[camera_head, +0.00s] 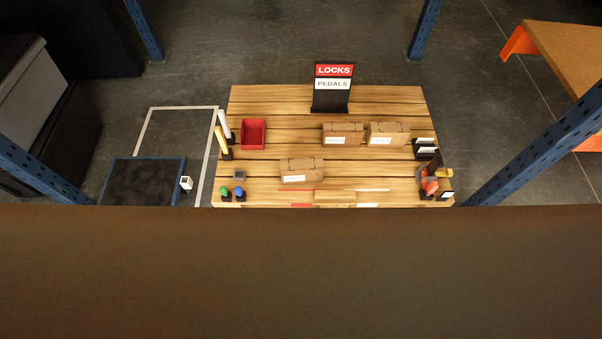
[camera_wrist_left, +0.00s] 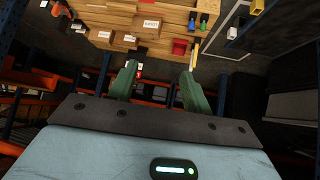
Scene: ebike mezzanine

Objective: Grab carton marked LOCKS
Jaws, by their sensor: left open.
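Three brown cartons with white labels are on the wooden table (camera_head: 385,105): a near one (camera_head: 302,171), a back middle one (camera_head: 342,133) and a back right one (camera_head: 388,133). Their label print is too small to read. A black stand at the table's back edge has a red LOCKS sign (camera_head: 334,70) above a white PEDALS sign (camera_head: 332,84). In the left wrist view, my left gripper (camera_wrist_left: 158,70) is open with nothing between its green fingers. It is well apart from the table and cartons (camera_wrist_left: 150,24). My right gripper is in neither view.
A brown surface (camera_head: 300,270) fills the bottom of the head view and hides the table's near edge. A red bin (camera_head: 253,133) and small parts stand at the table's sides. Blue posts (camera_head: 425,28) surround it. An orange-legged bench (camera_head: 565,50) is at right.

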